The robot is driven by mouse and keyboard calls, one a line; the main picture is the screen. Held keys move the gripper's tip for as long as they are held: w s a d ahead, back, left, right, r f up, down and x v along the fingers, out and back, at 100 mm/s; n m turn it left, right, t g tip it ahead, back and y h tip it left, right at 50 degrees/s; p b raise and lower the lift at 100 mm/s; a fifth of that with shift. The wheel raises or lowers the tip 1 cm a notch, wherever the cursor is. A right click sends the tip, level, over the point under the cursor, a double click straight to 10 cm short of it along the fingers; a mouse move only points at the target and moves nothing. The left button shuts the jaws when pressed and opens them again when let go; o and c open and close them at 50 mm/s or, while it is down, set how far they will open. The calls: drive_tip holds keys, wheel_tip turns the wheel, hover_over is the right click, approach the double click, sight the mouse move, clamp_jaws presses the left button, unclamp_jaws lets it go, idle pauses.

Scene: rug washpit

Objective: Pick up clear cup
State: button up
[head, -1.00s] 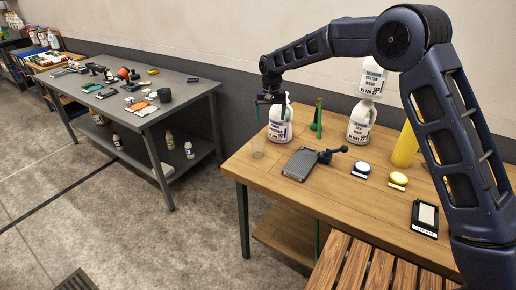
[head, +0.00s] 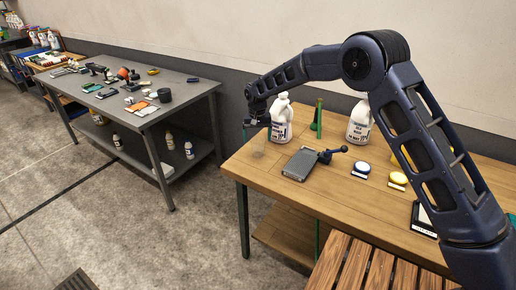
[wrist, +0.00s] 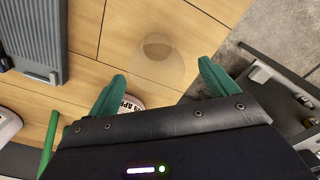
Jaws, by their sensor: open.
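The clear cup (head: 259,148) stands on the wooden table near its left end. It is faint and see-through. In the wrist view the cup (wrist: 157,58) lies just ahead of the gap between the green fingertips. My gripper (head: 257,124) hangs above the cup in the head view, pointing down. Its two fingers are apart with nothing held between them in the wrist view (wrist: 162,78). I cannot tell the exact height of the fingertips above the cup's rim.
A white jug (head: 281,119) stands right beside my gripper, close behind the cup. A grey flat device (head: 301,164) with a dark-blue handled tool (head: 332,153) lies to the right. A green upright item (head: 317,117) stands behind them. The table's left edge is close to the cup.

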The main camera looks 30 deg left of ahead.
sight(258, 148)
drive_tip(key=f, duration=0.4)
drive_tip(key=shift+s+d+f, duration=0.15)
drive_tip(key=shift+d+f, duration=0.05)
drive_tip(key=shift+d, duration=0.05)
drive_tip(key=shift+c, duration=0.5)
drive_tip(key=c, duration=0.9)
